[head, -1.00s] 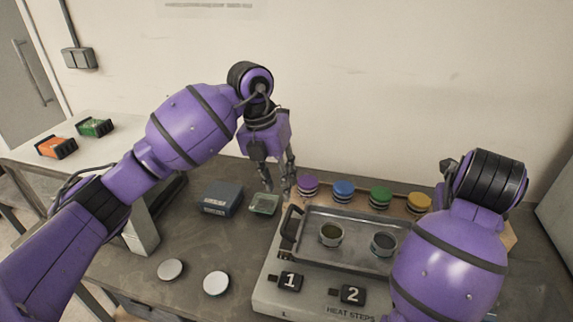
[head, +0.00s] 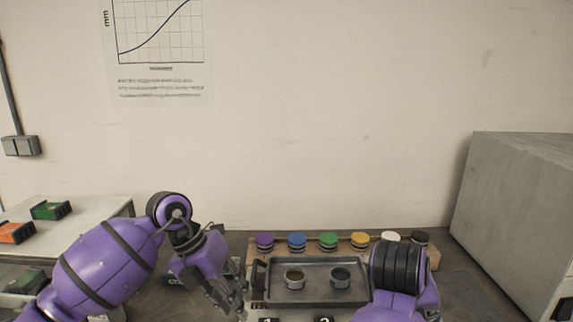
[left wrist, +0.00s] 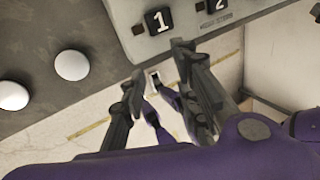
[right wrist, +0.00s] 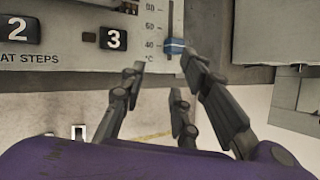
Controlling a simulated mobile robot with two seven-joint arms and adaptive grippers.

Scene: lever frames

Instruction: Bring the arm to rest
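My left gripper (head: 232,300) hangs beside the left end of the metal tray (head: 310,296), fingers pointing down. In the left wrist view its fingers (left wrist: 158,62) stand apart with nothing between them. My right arm reaches in at the lower right of the head view, in front of the tray's right end; its gripper is mostly hidden there. In the right wrist view the right fingers (right wrist: 163,66) are apart and empty, near the panel with tag 3 (right wrist: 113,39) and a blue slider (right wrist: 174,45).
A large grey box (head: 515,215) stands at right. Two pale discs (left wrist: 72,65) lie on the bench.

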